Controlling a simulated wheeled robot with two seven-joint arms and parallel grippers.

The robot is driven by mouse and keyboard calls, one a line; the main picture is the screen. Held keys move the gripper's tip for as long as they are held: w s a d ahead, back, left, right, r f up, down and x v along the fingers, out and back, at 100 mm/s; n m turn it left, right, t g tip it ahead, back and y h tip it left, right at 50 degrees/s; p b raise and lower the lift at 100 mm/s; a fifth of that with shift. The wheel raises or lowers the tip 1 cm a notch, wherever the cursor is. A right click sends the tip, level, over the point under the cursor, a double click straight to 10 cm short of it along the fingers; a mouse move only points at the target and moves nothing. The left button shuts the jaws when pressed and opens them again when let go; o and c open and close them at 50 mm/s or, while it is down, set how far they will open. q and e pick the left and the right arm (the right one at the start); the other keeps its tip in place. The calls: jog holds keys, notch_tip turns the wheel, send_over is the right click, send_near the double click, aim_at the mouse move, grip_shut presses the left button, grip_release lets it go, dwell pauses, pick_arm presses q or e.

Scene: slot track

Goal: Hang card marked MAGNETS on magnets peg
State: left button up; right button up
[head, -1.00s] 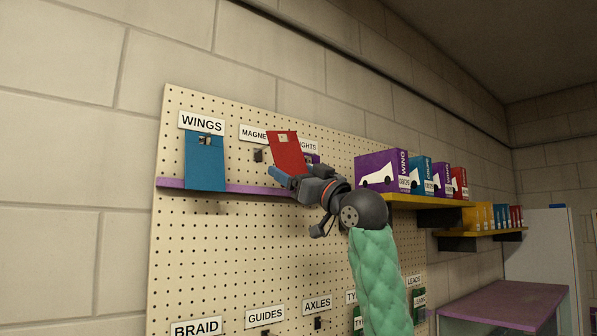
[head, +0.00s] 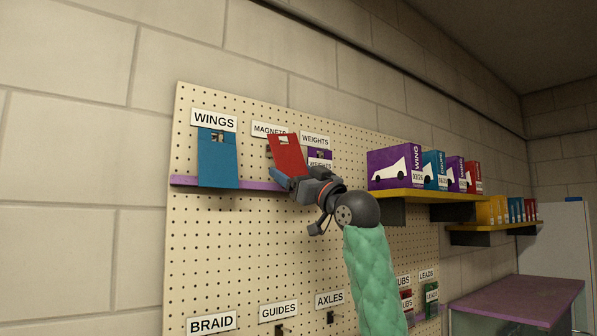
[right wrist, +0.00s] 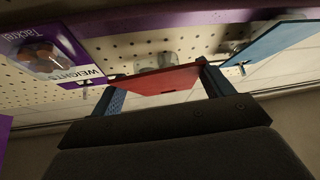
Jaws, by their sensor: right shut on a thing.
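The red card (head: 286,154) is held upright, a little tilted, in my right gripper (head: 283,178). It stands in front of the pegboard just below the MAGNETS label (head: 268,130) and hides most of the peg there. In the right wrist view the red card (right wrist: 160,80) sits between the two blue fingers of my right gripper (right wrist: 160,88). Metal peg hardware (right wrist: 183,59) shows just beyond the card. I cannot tell whether the card touches the peg. No writing on the card is readable. My left gripper is not in view.
A blue card (head: 217,160) hangs under WINGS at left, and a purple card (head: 320,158) under WEIGHTS, close to the gripper's right. A purple strip (head: 250,187) crosses the pegboard (head: 215,250). A yellow shelf (head: 430,196) with several boxes juts out at right.

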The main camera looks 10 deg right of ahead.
jog(key=shift+w+a+p, duration=0.15)
jog(key=shift+w+a, duration=0.1)
jog(key=shift+w, duration=0.2)
jog(key=shift+w+a+p, duration=0.15)
jog(key=shift+w+a, duration=0.05)
jog(key=shift+w, duration=0.25)
pick_arm(q)
jog(key=shift+b, duration=0.35)
pick_arm(e)
jog(key=shift+w+a+f, duration=0.15)
jog(key=shift+w+f, duration=0.2)
jog(key=shift+w, duration=0.15)
jog(key=shift+y, duration=0.3)
jog(key=o, duration=0.9)
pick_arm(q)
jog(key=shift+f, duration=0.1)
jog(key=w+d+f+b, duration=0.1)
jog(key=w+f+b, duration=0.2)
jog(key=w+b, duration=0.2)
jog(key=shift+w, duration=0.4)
pick_arm(e)
jog(key=v, duration=0.7)
jog(key=shift+s+f, duration=0.15)
jog(key=shift+s, duration=0.15)
